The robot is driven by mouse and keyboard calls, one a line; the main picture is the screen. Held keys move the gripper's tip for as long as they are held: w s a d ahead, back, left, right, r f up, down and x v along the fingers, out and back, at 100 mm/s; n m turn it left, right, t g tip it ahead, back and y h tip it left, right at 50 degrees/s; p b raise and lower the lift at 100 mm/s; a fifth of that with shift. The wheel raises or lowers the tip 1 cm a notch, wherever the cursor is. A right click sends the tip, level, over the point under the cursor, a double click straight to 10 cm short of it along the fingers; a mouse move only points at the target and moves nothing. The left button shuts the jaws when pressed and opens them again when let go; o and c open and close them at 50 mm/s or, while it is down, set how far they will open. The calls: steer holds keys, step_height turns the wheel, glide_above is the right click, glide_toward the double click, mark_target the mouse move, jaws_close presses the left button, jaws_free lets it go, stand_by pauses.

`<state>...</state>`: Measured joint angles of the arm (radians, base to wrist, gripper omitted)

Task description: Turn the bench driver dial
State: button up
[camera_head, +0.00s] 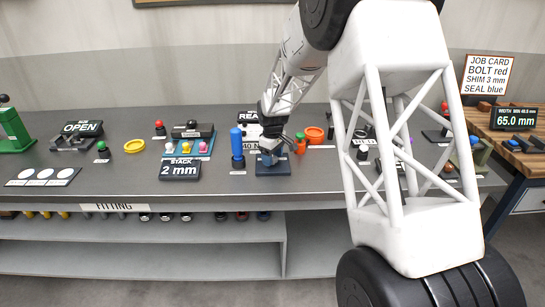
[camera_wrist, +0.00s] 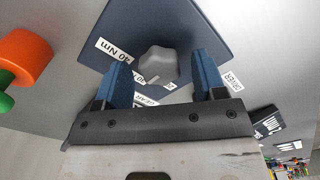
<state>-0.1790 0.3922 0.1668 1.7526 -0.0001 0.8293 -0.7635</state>
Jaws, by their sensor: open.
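The driver dial is a grey lobed knob (camera_wrist: 159,65) on a dark blue base plate (camera_wrist: 150,22) with white labels, one reading "40 Nm". My gripper (camera_wrist: 161,72) is open in the wrist view, with one blue finger on each side of the knob. A gap shows between the knob and each finger, so I see no grip on it. In the head view my gripper (camera_head: 270,150) is low over the blue driver stand (camera_head: 264,171) on the bench. The knob is hidden there behind the gripper.
On the bench (camera_head: 120,175), a blue cylinder (camera_head: 237,148) stands just left of my gripper. An orange ring (camera_head: 315,134) and an orange item with green (camera_head: 300,144) are close on the right. A "2 mm" stack display (camera_head: 180,170) stands further left. The bench front edge is close.

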steer(key=c, duration=0.9)
steer(key=shift+m, duration=0.5)
steer(key=m, duration=0.4)
steer(key=shift+m, duration=2.5)
steer(key=o, duration=0.9)
